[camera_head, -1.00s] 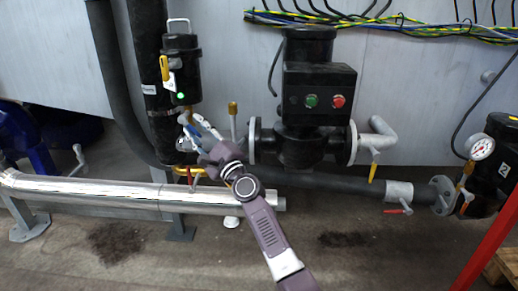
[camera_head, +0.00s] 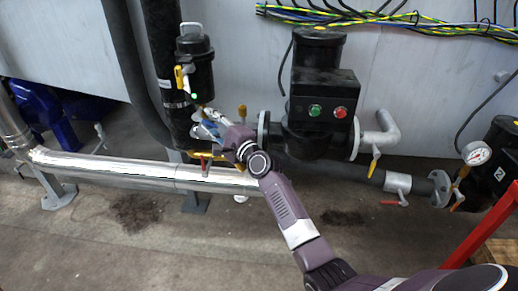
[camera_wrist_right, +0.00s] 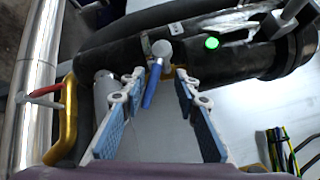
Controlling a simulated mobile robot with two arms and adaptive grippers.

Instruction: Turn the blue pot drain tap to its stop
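The black pot (camera_head: 197,70) hangs on the wall pipe at the upper left, with a green light and a yellow lever (camera_head: 181,78). In the right wrist view the blue tap handle (camera_wrist_right: 152,85) hangs from a round grey knob below the pot's body. My right gripper (camera_head: 203,122) is just under the pot. In the wrist view it is open (camera_wrist_right: 159,76), its blue-padded fingers on either side of the handle, with gaps visible on both sides. In the head view the tap cannot be told apart from the blue pads. My left gripper is not in view.
A yellow pipe (camera_wrist_right: 68,120) with a red-handled valve (camera_wrist_right: 42,97) is beside the gripper. A silver pipe (camera_head: 120,171) runs low across the left. A black pump (camera_head: 317,95) with green and red buttons stands to the right. The floor in front is mostly clear.

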